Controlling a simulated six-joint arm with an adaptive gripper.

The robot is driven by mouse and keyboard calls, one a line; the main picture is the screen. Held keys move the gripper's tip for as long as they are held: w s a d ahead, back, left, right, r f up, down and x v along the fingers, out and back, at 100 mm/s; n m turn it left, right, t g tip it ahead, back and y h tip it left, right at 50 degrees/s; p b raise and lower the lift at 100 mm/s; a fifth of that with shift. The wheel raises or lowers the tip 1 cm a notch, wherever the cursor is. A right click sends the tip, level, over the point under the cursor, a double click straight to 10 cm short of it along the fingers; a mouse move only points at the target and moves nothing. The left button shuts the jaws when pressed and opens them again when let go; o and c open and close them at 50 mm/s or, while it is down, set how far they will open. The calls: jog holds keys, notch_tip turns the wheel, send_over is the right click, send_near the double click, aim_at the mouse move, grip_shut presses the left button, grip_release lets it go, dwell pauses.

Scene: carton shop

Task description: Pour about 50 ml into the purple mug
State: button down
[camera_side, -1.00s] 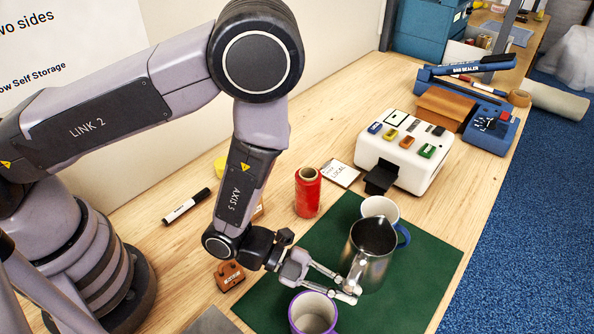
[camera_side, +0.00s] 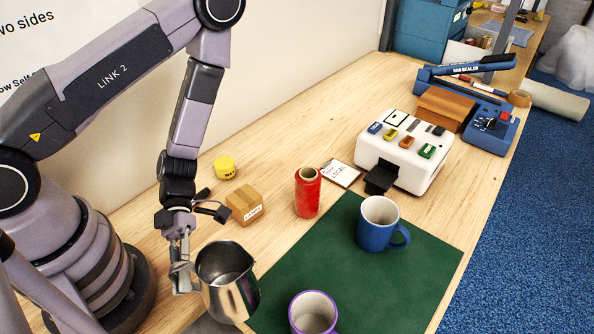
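The purple mug (camera_side: 313,314) is white inside with a purple rim and stands at the near edge of the green mat (camera_side: 400,285), cut off by the bottom of the picture. A steel pitcher (camera_side: 229,284) is to its left, roughly upright with its mouth turned partly to the camera. Something pale shows inside the pitcher. My gripper (camera_side: 182,275) is at the pitcher's left side, closed on it as far as I can see. I cannot tell whether the pitcher touches the surface below.
A blue mug (camera_side: 379,228) stands on the mat behind the purple mug. A white label machine (camera_side: 404,153) is farther back. The mat's right part is clear.

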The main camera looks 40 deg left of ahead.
aim_at(184, 268)
jog(key=shift+s+a+f+m+g+y, duration=0.3)
jog(key=shift+s+a+m+g, duration=0.15)
jog(key=shift+s, duration=0.25)
jog(key=shift+d+r, duration=0.1)
jog(key=shift+r, duration=0.05)
